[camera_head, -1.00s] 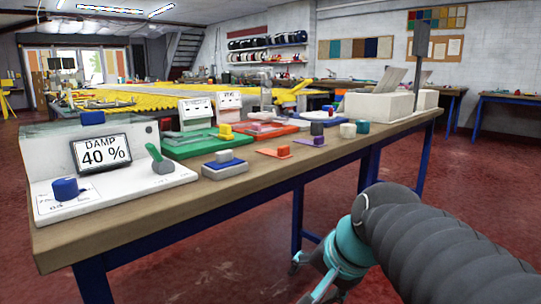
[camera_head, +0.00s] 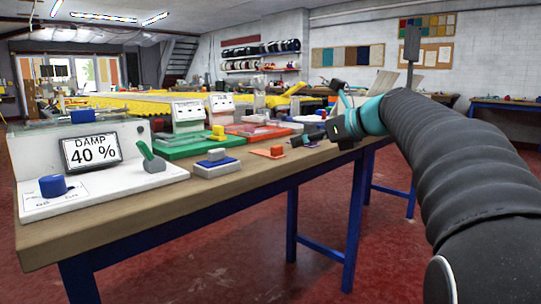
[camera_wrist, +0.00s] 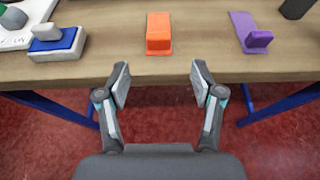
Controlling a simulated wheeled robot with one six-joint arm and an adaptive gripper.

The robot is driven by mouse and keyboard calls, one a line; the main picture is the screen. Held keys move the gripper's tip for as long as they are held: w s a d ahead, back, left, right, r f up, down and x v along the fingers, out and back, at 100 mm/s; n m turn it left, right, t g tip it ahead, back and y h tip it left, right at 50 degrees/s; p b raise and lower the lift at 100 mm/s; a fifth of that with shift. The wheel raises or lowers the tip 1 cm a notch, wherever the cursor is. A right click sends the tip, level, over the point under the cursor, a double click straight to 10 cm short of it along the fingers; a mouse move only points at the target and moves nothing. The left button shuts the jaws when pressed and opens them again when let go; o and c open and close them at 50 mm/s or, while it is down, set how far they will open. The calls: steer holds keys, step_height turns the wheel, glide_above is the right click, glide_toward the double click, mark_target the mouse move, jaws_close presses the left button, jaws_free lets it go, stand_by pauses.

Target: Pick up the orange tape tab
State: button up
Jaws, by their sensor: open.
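The orange tape tab (camera_head: 268,153) lies flat near the front edge of the wooden table, with a raised orange block on it. In the wrist view the orange tape tab (camera_wrist: 159,34) is straight ahead, between and beyond the fingertips. My gripper (camera_wrist: 160,78) is open and empty, its two fingers spread wide over the table's front edge. In the head view my gripper (camera_head: 310,136) reaches in from the right, to the right of the tab and apart from it.
A purple tab (camera_wrist: 249,30) lies right of the orange one. A blue and white block (camera_wrist: 57,43) lies left of it. A white box with a damp display (camera_head: 92,152) stands at the table's left. Bare wood (camera_wrist: 112,42) shows beside the orange tab.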

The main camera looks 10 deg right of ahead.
mark_target(277, 146)
steer(key=x, duration=0.5)
steer(key=shift+w+a, duration=0.1)
steer(key=shift+r+b+x, duration=0.1)
steer(key=shift+b+x, duration=0.3)
steer(key=shift+x, duration=1)
steer(key=shift+r+b+x, duration=0.15)
steer(key=shift+b+x, duration=0.2)
steer(key=shift+x, duration=1.05)
steer(key=shift+a, duration=0.15)
steer(key=c, duration=1.1)
